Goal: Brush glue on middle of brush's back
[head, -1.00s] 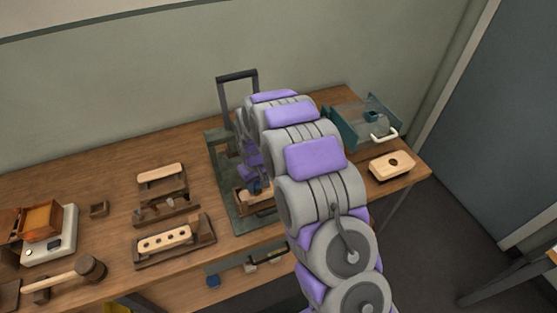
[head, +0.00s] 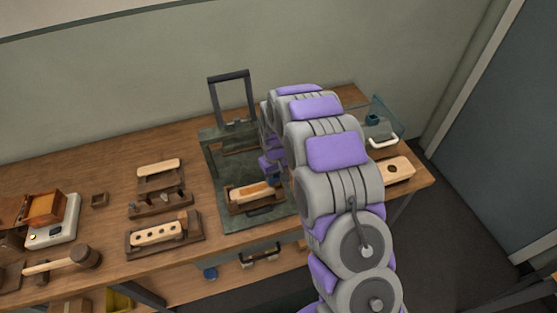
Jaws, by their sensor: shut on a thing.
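A pale wooden brush back (head: 240,195) lies in a dark wooden holder on the green metal base of a press (head: 212,165). A darker orange-brown patch shows on its upper face, around the middle and toward the right. My gripper (head: 271,168) is just right of and above the brush back, largely hidden behind my arm. It is shut on a small dark blue thing (head: 273,180), which looks like the glue brush. I cannot tell whether its tip touches the wood.
A teal-sided clear tray (head: 398,125) and a block with one hole (head: 398,169) stand at right.

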